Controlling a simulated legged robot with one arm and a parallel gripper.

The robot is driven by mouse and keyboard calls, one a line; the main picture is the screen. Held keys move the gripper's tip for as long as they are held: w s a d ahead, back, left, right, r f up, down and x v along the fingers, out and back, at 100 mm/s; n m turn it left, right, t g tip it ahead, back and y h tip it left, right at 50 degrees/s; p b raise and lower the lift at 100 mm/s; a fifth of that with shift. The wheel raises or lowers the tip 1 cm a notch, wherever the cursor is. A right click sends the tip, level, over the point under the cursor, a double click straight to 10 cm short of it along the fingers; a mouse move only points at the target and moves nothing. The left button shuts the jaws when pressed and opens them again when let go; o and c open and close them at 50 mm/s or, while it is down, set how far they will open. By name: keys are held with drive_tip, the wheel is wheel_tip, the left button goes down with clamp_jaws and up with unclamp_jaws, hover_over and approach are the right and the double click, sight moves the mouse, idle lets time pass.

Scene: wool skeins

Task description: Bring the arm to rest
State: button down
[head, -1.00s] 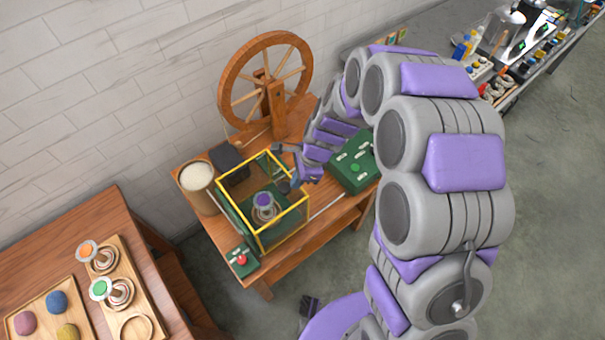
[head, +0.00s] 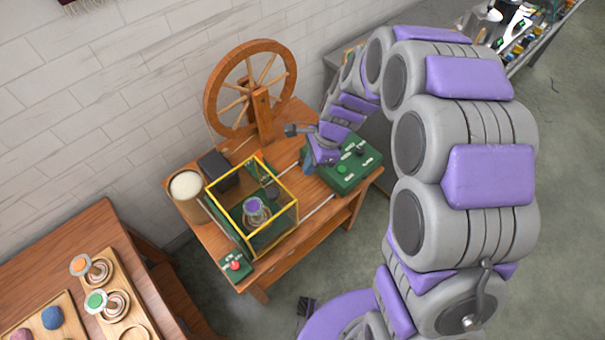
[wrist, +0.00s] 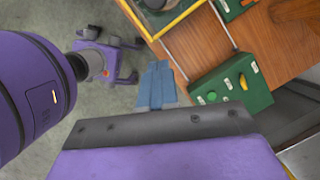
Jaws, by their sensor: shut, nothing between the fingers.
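My arm arches from the lower right over to the small wooden table (head: 262,262). My gripper (head: 307,167) is in the air between the yellow-edged clear box and the green control box, beside both and apart from the yellow frame as far as I can see. In the wrist view its blue-grey fingers (wrist: 157,84) are together with nothing between them. The yellow-edged box (head: 231,216) holds a purple-topped bobbin (head: 252,206) standing upright. The green control box (head: 345,178) has several buttons and also shows in the wrist view (wrist: 232,84).
A wooden spinning wheel (head: 214,88) stands at the table's back, with a pale-filled bin (head: 186,187) at left. A red-button box (head: 236,265) sits at the front corner. Another wooden table (head: 60,245) holds bobbins and wool balls. Open floor lies to the right.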

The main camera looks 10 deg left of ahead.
drive_tip(key=s+d+r+n+h+b, duration=0.1)
drive_tip(key=s+d+r+n+b, duration=0.1)
drive_tip(key=s+d+r+n, duration=0.65)
drive_tip(key=s+d+r+n+h+b, duration=0.1)
drive_tip(key=s+d+n, duration=0.1)
drive_tip(key=s+d, duration=0.3)
drive_tip(key=s+d+r+n+h+b, duration=0.1)
drive_tip(key=s+d, duration=0.5)
drive_tip(key=s, duration=0.7)
drive_tip(key=shift+d+n, duration=0.25)
drive_tip(key=shift+n, duration=0.5)
drive_tip(key=c, duration=1.8)
unclamp_jaws()
